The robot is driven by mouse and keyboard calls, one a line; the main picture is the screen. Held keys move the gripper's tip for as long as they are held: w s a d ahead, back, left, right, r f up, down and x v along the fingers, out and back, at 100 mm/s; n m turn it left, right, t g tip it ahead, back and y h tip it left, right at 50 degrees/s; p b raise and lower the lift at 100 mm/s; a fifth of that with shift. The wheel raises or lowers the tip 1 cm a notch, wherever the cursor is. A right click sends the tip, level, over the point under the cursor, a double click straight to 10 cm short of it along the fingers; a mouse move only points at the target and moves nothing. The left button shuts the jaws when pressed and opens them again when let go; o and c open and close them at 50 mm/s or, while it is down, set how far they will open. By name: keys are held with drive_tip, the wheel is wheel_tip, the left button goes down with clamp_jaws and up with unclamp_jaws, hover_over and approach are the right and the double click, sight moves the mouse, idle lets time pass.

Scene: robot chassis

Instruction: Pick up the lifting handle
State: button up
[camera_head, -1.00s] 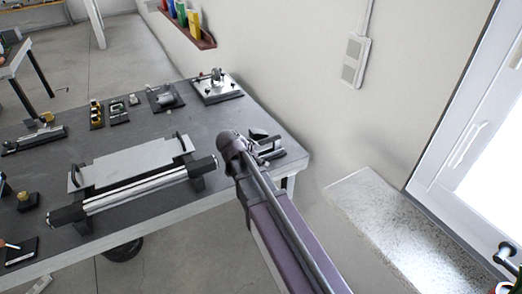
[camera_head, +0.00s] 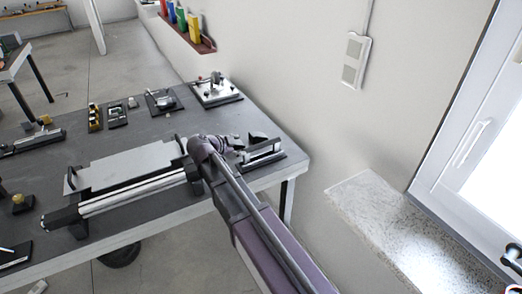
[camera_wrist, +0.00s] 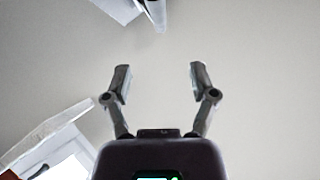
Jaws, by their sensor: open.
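In the head view a grey bar-like fixture on a dark base (camera_head: 262,151) stands at the table's right corner, beside my arm's end. I cannot tell for sure which piece is the lifting handle; this fixture may be it. My gripper is mostly hidden behind my arm in the head view. In the wrist view my gripper (camera_wrist: 158,82) is open, with its two fingers wide apart and nothing between them. A pale wall or floor surface lies behind the fingers.
The dark workbench (camera_head: 160,127) carries a long plate-and-roller assembly (camera_head: 130,166) left of my arm. Several small fixtures line its back edge, including a plate with a clamp (camera_head: 215,90). A wall is on the right, with a stone sill (camera_head: 385,210) and a window.

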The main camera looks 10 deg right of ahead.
sight(259, 145)
drive_tip(key=shift+f, duration=0.1)
drive_tip(key=b+x, duration=0.4)
drive_tip(key=x, duration=0.3)
drive_tip(key=shift+d, duration=0.3)
drive_tip(key=shift+w+d+f, duration=0.3)
drive_tip(key=shift+w+f, duration=0.2)
drive_tip(key=shift+s+r, duration=0.15)
drive_tip(key=shift+r, duration=0.05)
drive_tip(key=shift+f, duration=0.1)
